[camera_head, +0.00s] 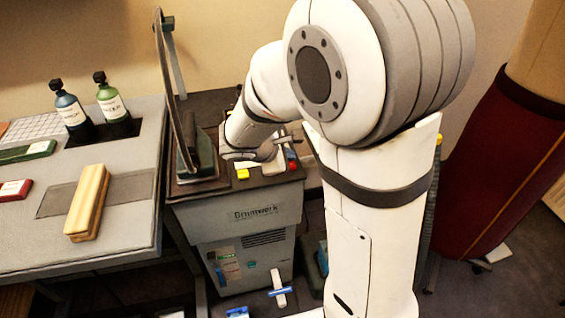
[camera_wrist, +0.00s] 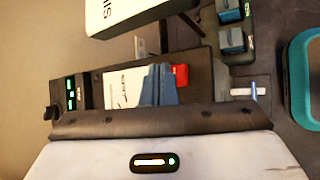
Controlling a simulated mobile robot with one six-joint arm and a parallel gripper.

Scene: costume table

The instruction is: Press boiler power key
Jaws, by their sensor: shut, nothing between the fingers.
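The boiler (camera_head: 250,225) is a grey cabinet with a dark control panel on top, in the middle of the head view. A red key (camera_head: 292,166) and a yellow key (camera_head: 242,174) show on that panel. In the wrist view a red key (camera_wrist: 181,75) sits just right of my gripper (camera_wrist: 160,70), beside a white printed card (camera_wrist: 117,88). My gripper is shut and empty, its fingertips over the panel between card and red key. Contact cannot be told. Which key is the power key cannot be read. My arm hides part of the panel in the head view.
An upright dark board (camera_head: 172,95) stands at the panel's left. Blue-topped switches (camera_wrist: 230,40) and a white lever (camera_wrist: 246,91) show in the wrist view. The table (camera_head: 30,258) at left holds two bottles (camera_head: 70,108) (camera_head: 110,98) and a wooden-looking block (camera_head: 88,200).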

